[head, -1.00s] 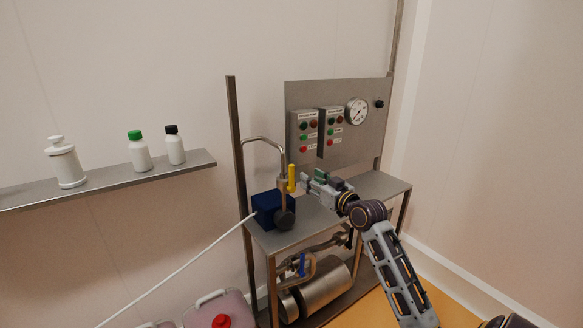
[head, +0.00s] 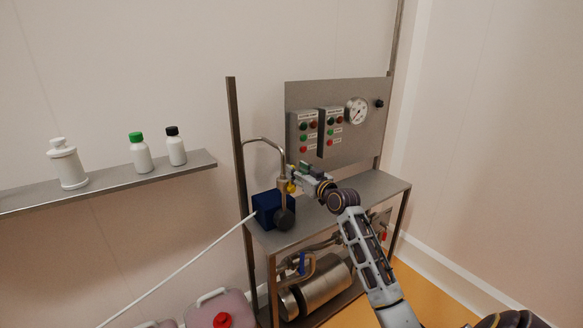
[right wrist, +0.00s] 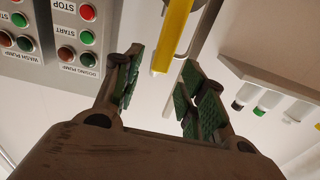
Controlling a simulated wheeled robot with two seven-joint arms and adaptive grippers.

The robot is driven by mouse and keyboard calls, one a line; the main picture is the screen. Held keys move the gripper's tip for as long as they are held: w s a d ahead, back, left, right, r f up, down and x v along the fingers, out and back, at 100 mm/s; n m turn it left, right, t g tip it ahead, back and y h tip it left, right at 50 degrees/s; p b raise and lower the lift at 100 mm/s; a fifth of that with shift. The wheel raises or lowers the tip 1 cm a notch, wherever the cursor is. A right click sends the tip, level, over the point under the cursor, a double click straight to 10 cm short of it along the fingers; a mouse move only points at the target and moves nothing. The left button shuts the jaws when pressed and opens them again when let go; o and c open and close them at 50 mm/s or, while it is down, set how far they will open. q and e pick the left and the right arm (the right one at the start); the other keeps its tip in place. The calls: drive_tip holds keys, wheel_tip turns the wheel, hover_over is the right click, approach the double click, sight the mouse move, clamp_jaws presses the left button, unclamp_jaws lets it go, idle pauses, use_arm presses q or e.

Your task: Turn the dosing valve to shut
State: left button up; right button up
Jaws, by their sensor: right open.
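The valve's yellow lever (head: 291,187) is on the bent steel pipe (head: 282,165) above the bench. My right gripper (head: 293,172) is open at the lever and partly hides it in the head view. In the right wrist view the yellow lever (right wrist: 173,35) shows between the two green-padded fingers (right wrist: 158,77), with a gap visible on each side. I cannot tell how deep it sits between them. My left gripper is not in view.
A dark blue box (head: 265,208) and a dark round part (head: 284,220) are just below the lever. The control panel (head: 365,135) with buttons and a gauge stands behind. A blue-handled valve (head: 302,263) is on the lower piping. A shelf (head: 110,181) holds white bottles at left.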

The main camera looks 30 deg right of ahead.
sight(292, 165)
drive_tip(key=shift+w+p, duration=0.3)
drive_tip(key=shift+w, duration=1.8)
clamp_jaws()
